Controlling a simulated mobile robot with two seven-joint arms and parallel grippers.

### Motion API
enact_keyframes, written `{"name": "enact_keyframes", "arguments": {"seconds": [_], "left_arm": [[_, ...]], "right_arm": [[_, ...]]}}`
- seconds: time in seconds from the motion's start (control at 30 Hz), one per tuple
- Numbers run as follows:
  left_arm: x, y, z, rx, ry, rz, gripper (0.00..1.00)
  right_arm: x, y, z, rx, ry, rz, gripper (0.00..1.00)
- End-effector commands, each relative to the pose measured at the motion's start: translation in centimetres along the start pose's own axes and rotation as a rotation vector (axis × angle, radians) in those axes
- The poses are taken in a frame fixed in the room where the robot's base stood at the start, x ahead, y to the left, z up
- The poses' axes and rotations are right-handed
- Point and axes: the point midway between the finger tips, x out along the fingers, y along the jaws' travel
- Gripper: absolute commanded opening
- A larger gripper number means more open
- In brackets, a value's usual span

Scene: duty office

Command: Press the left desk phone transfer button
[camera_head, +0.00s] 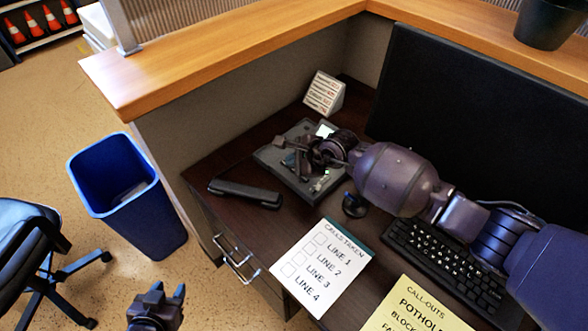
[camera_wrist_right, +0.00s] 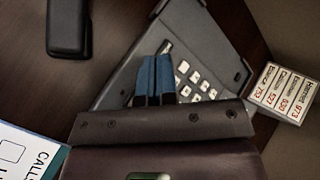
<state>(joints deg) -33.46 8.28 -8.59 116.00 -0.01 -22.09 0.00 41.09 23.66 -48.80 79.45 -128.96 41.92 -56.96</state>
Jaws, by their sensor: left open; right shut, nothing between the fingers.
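A grey desk phone (camera_head: 265,158) sits on the dark desk, left of the monitor; only this phone is in view. My right gripper (camera_head: 281,143) is over it and covers much of it in the head view. In the right wrist view the phone (camera_wrist_right: 225,50) shows pale keys (camera_wrist_right: 196,80). The shut, empty fingers of the right gripper (camera_wrist_right: 155,62) overlap the phone's keypad side; I cannot tell whether they touch it. The transfer button cannot be made out. My left gripper (camera_head: 160,298) is open and empty, low over the floor, away from the desk.
A call sheet (camera_head: 322,268), yellow note (camera_head: 415,308), keyboard (camera_head: 440,262) and monitor (camera_head: 480,105) are nearby. A blue bin (camera_head: 150,215) stands on the floor.

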Motion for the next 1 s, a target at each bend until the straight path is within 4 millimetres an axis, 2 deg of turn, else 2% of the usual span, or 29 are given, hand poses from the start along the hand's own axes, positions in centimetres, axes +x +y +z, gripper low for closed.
{"name": "enact_keyframes", "arguments": {"seconds": [0.5,1.0], "left_arm": [[-1.3,-0.4,-3.7,0.000,0.042,-0.004,0.43],[-1.3,-0.4,-3.5,0.000,0.039,-0.004,0.43]], "right_arm": [[-3.1,-2.4,2.3,-0.003,0.000,-0.003,0.00],[-3.1,-2.3,2.3,-0.001,0.000,-0.001,0.00]]}}
